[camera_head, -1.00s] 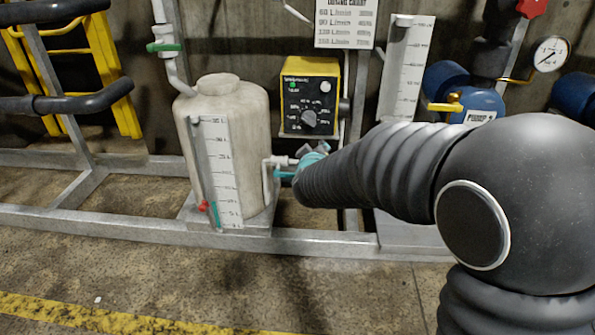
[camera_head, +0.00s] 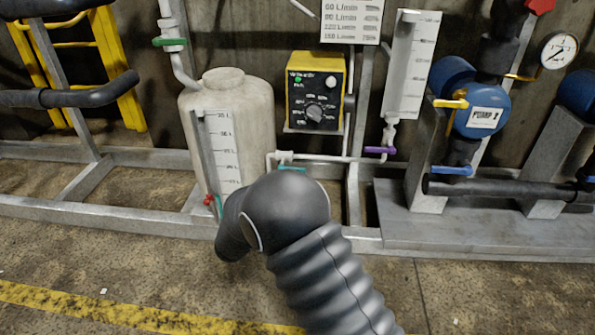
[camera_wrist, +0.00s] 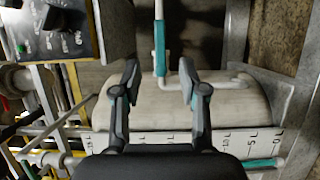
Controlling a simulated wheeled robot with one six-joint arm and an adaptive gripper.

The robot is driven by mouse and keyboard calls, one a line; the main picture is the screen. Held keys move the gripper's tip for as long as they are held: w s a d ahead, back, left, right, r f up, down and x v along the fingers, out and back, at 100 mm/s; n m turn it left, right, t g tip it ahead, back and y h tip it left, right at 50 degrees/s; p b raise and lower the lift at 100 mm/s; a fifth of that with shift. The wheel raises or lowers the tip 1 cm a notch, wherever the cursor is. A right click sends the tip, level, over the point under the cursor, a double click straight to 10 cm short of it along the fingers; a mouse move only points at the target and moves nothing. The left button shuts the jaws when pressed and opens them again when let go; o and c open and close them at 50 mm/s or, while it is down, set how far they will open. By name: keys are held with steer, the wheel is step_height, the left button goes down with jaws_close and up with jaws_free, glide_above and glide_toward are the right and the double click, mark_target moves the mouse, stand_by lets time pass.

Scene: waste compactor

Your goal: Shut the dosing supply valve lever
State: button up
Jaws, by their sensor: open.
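A teal lever (camera_wrist: 160,48) lies along a white pipe in the wrist view, where the pipe bends beside the pale tank. It shows partly in the head view (camera_head: 291,168), right of the tank and above my arm; I take it for the dosing supply valve lever, though no label shows. My gripper (camera_wrist: 158,82) is open and empty. In the picture its fingertips lie on either side of and just below the lever's lower end; the depth gap is unclear. My arm hides the gripper in the head view.
The tank (camera_head: 258,115) carries a white scale; a red handle (camera_head: 209,200) is at its foot. A yellow-black dosing unit (camera_head: 315,90) hangs right of it. A purple lever (camera_head: 380,149) and pump (camera_head: 482,112) stand further right. A metal rail (camera_head: 100,223) runs in front.

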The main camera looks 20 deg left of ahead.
steer(key=w, duration=0.3)
steer(key=w+d, duration=0.1)
steer(key=w, duration=0.3)
steer(key=w+b, duration=0.1)
steer(key=w, duration=0.3)
steer(key=shift+d, duration=0.4)
jaws_close()
